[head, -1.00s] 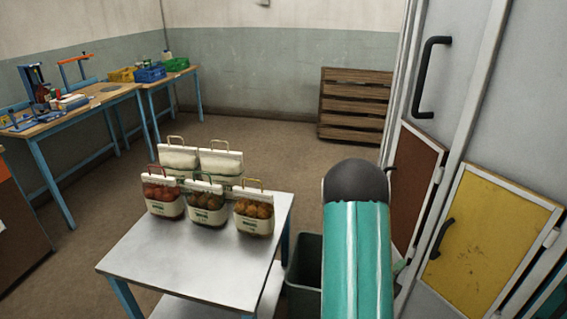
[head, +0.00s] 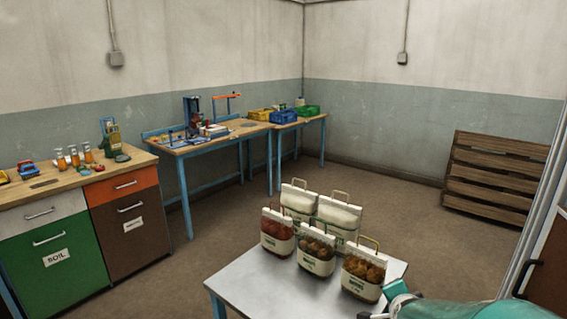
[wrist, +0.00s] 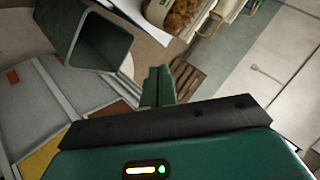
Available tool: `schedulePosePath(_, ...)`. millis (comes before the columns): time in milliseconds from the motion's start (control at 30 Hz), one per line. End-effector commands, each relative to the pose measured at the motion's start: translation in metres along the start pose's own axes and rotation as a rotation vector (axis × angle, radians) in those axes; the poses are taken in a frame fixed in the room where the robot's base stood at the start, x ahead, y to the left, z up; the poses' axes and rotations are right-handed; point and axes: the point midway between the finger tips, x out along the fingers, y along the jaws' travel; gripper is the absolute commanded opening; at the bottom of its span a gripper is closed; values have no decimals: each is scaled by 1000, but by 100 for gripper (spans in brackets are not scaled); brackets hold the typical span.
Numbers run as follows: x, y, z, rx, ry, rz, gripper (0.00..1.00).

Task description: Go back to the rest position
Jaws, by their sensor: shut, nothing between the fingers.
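My gripper (wrist: 158,88) shows in the wrist view with its green fingers together, shut and empty. Several sewn sacks, such as the front one (head: 363,272), stand upright in two rows on the metal table (head: 245,287). The back two look white; the front ones show reddish and brown contents. In the wrist view a sack (wrist: 172,15) shows at the top edge, apart from the gripper.
A grey bin (wrist: 98,38) stands beside the table in the wrist view. A wooden pallet (head: 492,178) leans on the back wall. Workbenches (head: 225,138) and a counter with drawers (head: 85,190) line the left. The floor between is clear.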

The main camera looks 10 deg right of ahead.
Motion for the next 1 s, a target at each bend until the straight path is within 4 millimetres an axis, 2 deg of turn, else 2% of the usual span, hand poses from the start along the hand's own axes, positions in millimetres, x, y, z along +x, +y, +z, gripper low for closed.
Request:
schedulePosePath(33, -19, -14, 14, -92, -54, -14, 0)
schedulePosePath(100, -45, -24, 35, -237, -133, -19, 0)
schedulePosePath(233, -96, -32, 67, -516, -262, -29, 0)
schedulePosePath(400, -166, -24, 97, -889, -397, -40, 0)
schedulePosePath(533, -208, -7, 108, -1118, -470, -35, 0)
schedulePosePath(600, -223, 0, 110, -1200, -495, -31, 0)
schedulePosePath(700, -233, 7, 111, -1261, -515, -24, 0)
schedulePosePath(1000, -234, 8, 111, -1271, -519, -23, 0)
